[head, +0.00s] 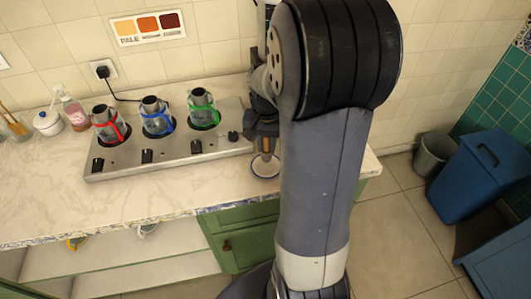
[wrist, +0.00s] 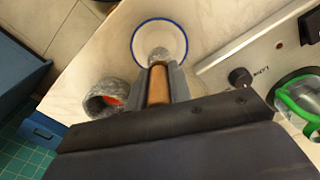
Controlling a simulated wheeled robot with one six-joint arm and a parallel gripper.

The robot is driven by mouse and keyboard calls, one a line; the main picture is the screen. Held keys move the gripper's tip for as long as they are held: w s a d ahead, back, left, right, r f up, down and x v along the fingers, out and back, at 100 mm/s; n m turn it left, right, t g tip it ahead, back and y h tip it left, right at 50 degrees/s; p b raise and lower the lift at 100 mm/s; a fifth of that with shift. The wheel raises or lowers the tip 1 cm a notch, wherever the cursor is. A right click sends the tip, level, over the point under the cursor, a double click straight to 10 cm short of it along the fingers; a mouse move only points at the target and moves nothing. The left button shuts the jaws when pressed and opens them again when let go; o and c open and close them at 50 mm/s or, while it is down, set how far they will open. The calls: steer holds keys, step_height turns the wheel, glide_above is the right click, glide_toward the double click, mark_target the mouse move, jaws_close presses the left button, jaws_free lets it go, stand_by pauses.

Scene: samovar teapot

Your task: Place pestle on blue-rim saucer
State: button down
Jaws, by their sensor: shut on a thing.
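My gripper (head: 265,132) is shut on the pestle (head: 266,146) by its wooden handle (wrist: 158,88). The pestle's grey stone head points away from the jaws in the wrist view. The white blue-rim saucer (wrist: 160,32) lies on the counter beyond the fingertips, and the stone head overlaps its near part in the picture. In the head view the saucer (head: 265,172) sits right below my gripper, near the counter's front edge. I cannot tell whether the pestle touches the saucer.
A grey stone mortar (wrist: 100,97) with something orange-red inside stands beside the saucer. A metal stove (head: 170,160) carries several glass vessels with red, blue and green bands; its knob (wrist: 240,77) is near my gripper. A blue bin (head: 490,175) stands on the floor at right.

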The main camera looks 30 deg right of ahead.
mark_target(267, 153)
steer(key=shift+f, duration=1.7)
steer(key=shift+f, duration=0.15)
steer(key=c, duration=1.3)
jaws_free()
step_height(267, 153, up, 12)
steer(key=shift+s+r, duration=0.1)
steer(key=shift+r, duration=0.05)
